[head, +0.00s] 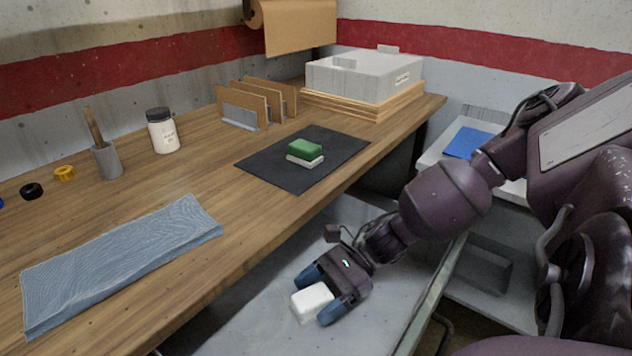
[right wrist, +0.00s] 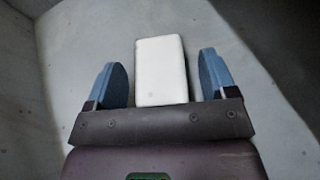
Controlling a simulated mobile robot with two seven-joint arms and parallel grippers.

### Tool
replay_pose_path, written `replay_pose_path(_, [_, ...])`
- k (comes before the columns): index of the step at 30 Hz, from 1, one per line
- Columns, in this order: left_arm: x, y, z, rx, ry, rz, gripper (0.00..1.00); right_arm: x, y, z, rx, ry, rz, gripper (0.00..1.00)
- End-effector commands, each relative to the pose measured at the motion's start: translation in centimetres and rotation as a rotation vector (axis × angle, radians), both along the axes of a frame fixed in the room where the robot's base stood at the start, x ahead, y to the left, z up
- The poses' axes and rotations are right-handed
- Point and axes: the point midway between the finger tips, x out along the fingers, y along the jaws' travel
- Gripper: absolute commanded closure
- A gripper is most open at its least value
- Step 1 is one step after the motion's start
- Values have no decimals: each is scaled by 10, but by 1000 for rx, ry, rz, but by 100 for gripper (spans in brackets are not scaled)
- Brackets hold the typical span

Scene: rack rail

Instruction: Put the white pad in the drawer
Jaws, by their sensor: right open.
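The white pad (head: 311,303) is over the floor of the open grey drawer (head: 245,322) below the bench, and seems to rest on it. My right gripper (head: 316,298) is open around the pad. In the right wrist view the white pad (right wrist: 162,72) is between the two blue fingers of my right gripper (right wrist: 162,78), with a gap on each side. The near end of the pad is hidden by the gripper body. My left gripper is not in view.
On the wooden bench (head: 235,185), a green block (head: 305,147) sits on a pale block (head: 304,161) on a dark mat (head: 277,174). A blue-grey cloth (head: 125,258) lies near the bench's front edge. The drawer's metal side wall (head: 432,290) is right of my gripper.

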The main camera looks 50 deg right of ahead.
Motion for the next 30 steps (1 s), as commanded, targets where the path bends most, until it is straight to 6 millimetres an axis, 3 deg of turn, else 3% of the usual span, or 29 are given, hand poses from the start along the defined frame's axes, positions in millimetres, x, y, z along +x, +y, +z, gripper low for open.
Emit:
replay_pose_path(6, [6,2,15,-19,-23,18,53,-9,-31,20,-5,-11,-3,22])
replay_pose_path(18, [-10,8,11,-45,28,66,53,-29,-91,43,-2,-7,-2,22])
replay_pose_path(30, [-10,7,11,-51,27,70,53,-33,-104,45,0,0,0,22])
